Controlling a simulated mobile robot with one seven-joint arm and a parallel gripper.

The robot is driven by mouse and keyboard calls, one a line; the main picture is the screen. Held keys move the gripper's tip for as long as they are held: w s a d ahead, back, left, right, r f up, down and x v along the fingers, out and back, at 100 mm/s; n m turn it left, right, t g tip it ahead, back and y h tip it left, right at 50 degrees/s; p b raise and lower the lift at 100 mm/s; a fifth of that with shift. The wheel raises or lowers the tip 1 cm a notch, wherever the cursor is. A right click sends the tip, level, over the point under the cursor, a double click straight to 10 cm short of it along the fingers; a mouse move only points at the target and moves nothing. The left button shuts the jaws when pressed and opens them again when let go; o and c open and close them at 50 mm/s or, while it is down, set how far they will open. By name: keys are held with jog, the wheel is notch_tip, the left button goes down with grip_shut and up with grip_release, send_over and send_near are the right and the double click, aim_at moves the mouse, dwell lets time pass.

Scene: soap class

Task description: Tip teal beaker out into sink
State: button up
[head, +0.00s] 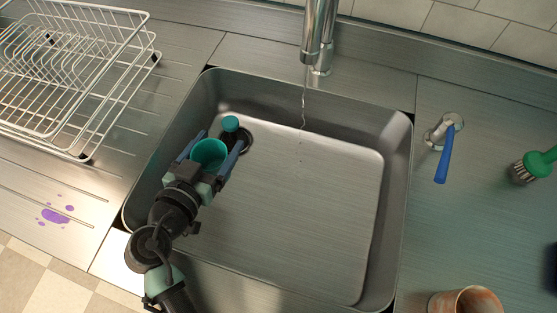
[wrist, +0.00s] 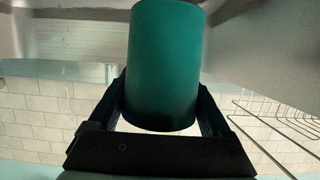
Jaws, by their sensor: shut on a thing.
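The teal beaker (head: 208,153) is held between the two blue fingers of my gripper (head: 216,145), over the left part of the steel sink (head: 310,220). In the head view its round mouth faces up toward the camera. Its contents cannot be made out. In the wrist view the beaker (wrist: 165,65) fills the space between the dark fingers (wrist: 162,108), and its plain side shows. My gripper is shut on it. A small teal round thing (head: 230,124) shows just beyond the beaker, beside the dark drain (head: 245,140).
A thin stream runs from the chrome tap (head: 319,35) into the sink. A white wire rack (head: 75,75) stands at left, near a purple spill (head: 56,215). A blue-handled lever (head: 446,150), green brush (head: 535,165) and rusty cup (head: 466,300) are at right. The sink's right side is clear.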

jog(key=shift+d+r, duration=0.1)
jog(key=d+r+m+y+p, duration=0.4)
jog(key=m+p, duration=0.5)
jog(key=p, duration=1.1)
jog(key=shift+s+d+m+y, duration=0.35)
jog(key=shift+d+y, duration=0.85)
jog(key=shift+d, duration=0.2)
jog(key=shift+t+p, duration=0.3)
jog(key=shift+d+r+m+p, duration=0.1)
jog(key=shift+d+m+p, duration=0.35)
jog(key=shift+p, duration=0.2)
jog(key=shift+s+d+r+m+t+y+p, duration=0.1)
jog(key=shift+d+m+t+y+p, duration=0.2)
jog(key=shift+d+m+y+p, duration=0.25)
